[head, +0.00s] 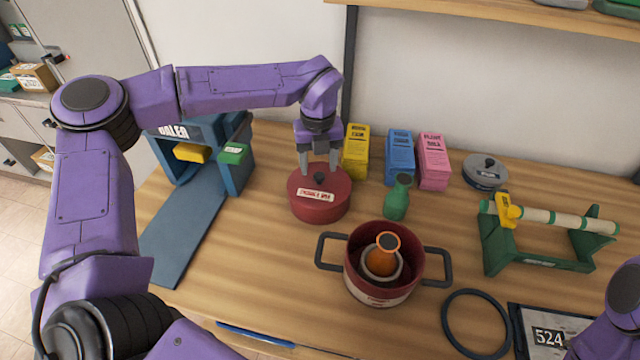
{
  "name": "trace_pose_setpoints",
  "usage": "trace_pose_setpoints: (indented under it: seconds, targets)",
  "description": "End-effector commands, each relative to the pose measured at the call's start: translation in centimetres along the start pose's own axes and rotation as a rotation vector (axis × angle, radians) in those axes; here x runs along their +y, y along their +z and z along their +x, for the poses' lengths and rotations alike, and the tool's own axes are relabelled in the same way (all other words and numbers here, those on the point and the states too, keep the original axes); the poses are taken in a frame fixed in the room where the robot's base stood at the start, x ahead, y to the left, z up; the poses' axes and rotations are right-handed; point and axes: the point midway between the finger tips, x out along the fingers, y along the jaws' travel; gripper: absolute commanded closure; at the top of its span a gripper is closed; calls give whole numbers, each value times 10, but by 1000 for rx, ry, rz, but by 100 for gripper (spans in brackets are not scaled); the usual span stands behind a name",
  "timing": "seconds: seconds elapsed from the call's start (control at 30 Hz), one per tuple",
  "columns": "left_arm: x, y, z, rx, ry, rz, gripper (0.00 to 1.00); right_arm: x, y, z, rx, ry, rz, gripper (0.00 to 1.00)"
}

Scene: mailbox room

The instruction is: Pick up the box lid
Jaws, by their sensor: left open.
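A round red box or lid (319,200) with a black knob on top and a white label on its side stands on the table at centre left. I cannot tell whether its top is a separate lid. My left gripper (319,168) points down over it, open, with one fingertip on each side of the knob. I cannot tell whether the fingers touch the knob or the red top. My right gripper is out of view; only a purple part of that arm shows at the lower right.
A red pot (376,287) holding an orange item stands in front. A green bottle (398,197) and yellow (356,152), blue (399,157) and pink (432,161) boxes stand nearby. A blue machine (190,220) is left, a grey round lidded tin (485,170) and green stand (545,235) right.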

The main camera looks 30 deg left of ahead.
Motion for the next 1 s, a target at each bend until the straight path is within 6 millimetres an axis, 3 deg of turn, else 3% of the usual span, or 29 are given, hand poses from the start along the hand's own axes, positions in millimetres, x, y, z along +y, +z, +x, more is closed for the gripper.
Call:
trace_pose_setpoints:
  seconds: [0.03, 0.17, 0.4, 0.57, 0.6, 1.0]
  targets:
    - [-1, -2, 5, 4, 3, 3, 43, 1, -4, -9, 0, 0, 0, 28]
    - [-2, -1, 24, 2, 1, 3, 43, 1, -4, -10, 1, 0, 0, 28]
    - [-2, -1, 28, 0, -1, 4, 43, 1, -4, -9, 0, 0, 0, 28]
    - [-2, -1, 28, -1, 0, 4, 95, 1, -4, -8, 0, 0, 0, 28]
    - [-2, -1, 28, -1, 0, 4, 100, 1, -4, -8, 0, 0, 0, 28]
    - [-3, 0, 19, -3, -2, 5, 100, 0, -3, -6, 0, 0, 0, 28]
